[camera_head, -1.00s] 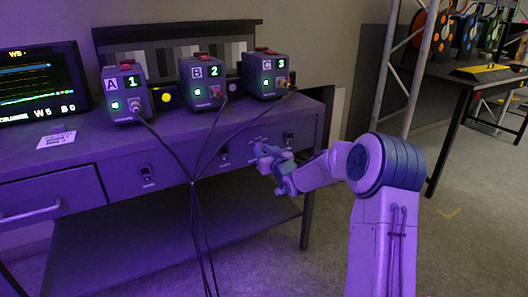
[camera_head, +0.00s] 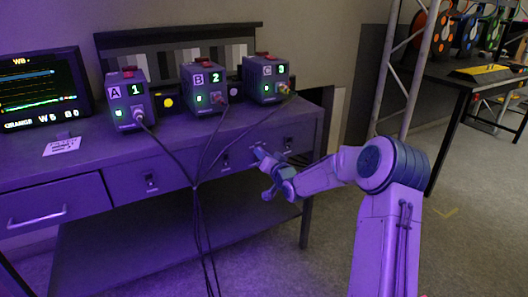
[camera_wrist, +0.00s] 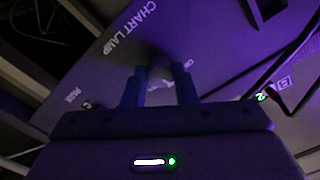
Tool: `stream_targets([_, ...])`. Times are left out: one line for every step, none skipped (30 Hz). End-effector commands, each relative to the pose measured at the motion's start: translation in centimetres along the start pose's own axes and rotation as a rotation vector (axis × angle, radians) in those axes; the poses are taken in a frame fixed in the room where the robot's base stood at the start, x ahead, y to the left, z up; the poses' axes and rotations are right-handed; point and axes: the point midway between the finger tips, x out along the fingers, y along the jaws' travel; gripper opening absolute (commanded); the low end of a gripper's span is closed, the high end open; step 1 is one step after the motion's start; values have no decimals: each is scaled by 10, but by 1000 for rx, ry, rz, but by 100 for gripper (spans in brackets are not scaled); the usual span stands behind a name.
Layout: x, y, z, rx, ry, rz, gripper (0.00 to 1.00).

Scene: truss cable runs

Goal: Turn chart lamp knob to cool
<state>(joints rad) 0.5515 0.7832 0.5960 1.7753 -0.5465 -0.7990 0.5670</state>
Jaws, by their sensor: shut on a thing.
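The chart lamp knob (camera_wrist: 160,76) is on the desk's front panel, beside the printed words CHART LAMP in the wrist view. My gripper (camera_wrist: 160,88) has a finger on either side of the knob and is shut on it. In the head view my gripper (camera_head: 258,152) reaches the desk front right of centre and hides the knob there. Small printed labels lie around the knob; the pointer's direction is too dark to tell.
The desk (camera_head: 95,185) carries boxes A (camera_head: 130,105), B (camera_head: 204,90) and C (camera_head: 265,80), with cables hanging down in front, left of my gripper. A monitor (camera_head: 42,88) stands at the left. Switches flank the gripper on the panel.

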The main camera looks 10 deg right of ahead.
Motion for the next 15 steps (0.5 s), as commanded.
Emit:
stream_targets([-1,0,-2,48,-2,3,3])
stream_targets([-1,0,-2,76,-2,3,3])
stream_targets([-1,0,-2,115,-1,3,3])
stream_targets([-1,0,-2,143,-1,3,3])
stream_targets([-1,0,-2,172,-2,4,3])
stream_targets([-1,0,-2,210,-2,3,3])
stream_targets([-1,0,-2,238,-1,3,3])
stream_targets([-1,0,-2,267,-1,3,3])
stream_targets([-1,0,-2,305,-1,4,3])
stream_targets([-1,0,-1,334,-1,3,3])
stream_targets([-1,0,-2,362,-1,3,3])
stream_targets([-1,0,-1,400,-1,3,3])
stream_targets([-1,0,-1,429,-1,3,3])
stream_targets([-1,0,-1,457,-1,3,3])
stream_targets([-1,0,-1,495,0,3,3])
